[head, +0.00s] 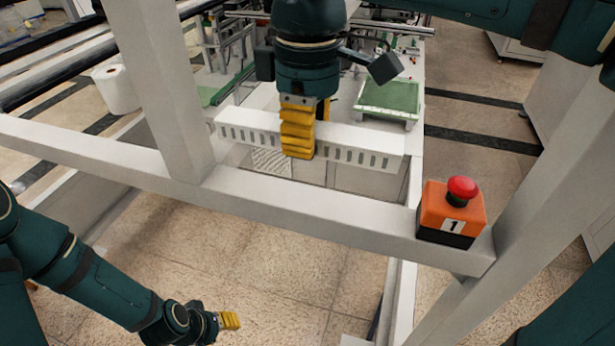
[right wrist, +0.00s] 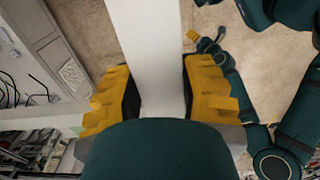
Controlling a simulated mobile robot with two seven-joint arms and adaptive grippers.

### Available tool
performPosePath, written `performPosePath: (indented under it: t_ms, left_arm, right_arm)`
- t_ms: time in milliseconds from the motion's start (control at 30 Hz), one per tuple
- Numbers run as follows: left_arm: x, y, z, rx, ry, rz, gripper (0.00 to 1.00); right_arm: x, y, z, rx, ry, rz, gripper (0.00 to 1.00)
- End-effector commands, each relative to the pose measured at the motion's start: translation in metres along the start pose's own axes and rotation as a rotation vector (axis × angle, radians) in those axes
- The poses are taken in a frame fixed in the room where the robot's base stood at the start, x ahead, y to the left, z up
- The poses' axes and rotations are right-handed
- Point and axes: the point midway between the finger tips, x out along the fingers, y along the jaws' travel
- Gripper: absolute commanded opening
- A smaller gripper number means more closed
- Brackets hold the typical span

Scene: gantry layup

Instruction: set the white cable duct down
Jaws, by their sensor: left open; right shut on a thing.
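The white cable duct (head: 362,148) is a long slotted bar in the head view, lying roughly level beyond the grey frame rail. My right gripper (head: 298,135) comes down from above with yellow fingers and is shut on the duct near its middle. In the right wrist view the duct (right wrist: 155,60) runs between the two yellow fingers of the right gripper (right wrist: 158,100). Whether the duct touches anything below cannot be told. My left gripper (head: 229,320) is open and empty, low over the floor at the bottom left, away from the duct.
A grey frame rail (head: 300,207) crosses in front of the duct, with an upright post (head: 165,90) on the left. An orange box with a red button (head: 452,212) sits on the rail at right. A green-topped tray (head: 390,98) stands behind the duct. A white roll (head: 116,90) is at left.

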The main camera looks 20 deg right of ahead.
Motion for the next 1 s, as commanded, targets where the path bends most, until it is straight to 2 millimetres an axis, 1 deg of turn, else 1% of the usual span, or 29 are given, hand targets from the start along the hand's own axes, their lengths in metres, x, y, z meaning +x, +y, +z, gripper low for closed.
performPosePath:
  t_ms: [33,100,200,300,467,700,1000]
  left_arm:
    - [0.003,-0.001,0.001,-0.001,-0.001,-0.001,0.47]
    - [0.005,-0.002,0.001,-0.001,-0.001,-0.001,0.47]
    - [0.008,-0.003,0.002,-0.001,-0.001,-0.002,0.47]
    - [0.009,-0.003,0.001,-0.001,0.0,-0.002,0.47]
    - [0.011,-0.004,0.001,0.0,0.0,-0.003,0.47]
    - [0.015,-0.005,0.002,-0.001,0.0,-0.003,0.47]
    - [0.016,-0.005,0.002,0.0,0.0,-0.004,0.47]
  right_arm:
    - [0.01,-0.001,0.001,-0.001,-0.003,-0.001,0.02]
    - [0.024,-0.001,0.001,-0.001,-0.003,-0.001,0.02]
    - [0.041,-0.001,0.001,-0.001,-0.003,-0.001,0.02]
    - [0.051,0.0,0.001,0.0,-0.002,-0.001,0.02]
    - [0.061,0.0,0.0,0.0,-0.001,0.0,0.02]
    - [0.091,0.0,0.001,0.0,-0.002,0.0,0.02]
    - [0.093,0.0,0.0,0.0,0.0,0.0,0.02]
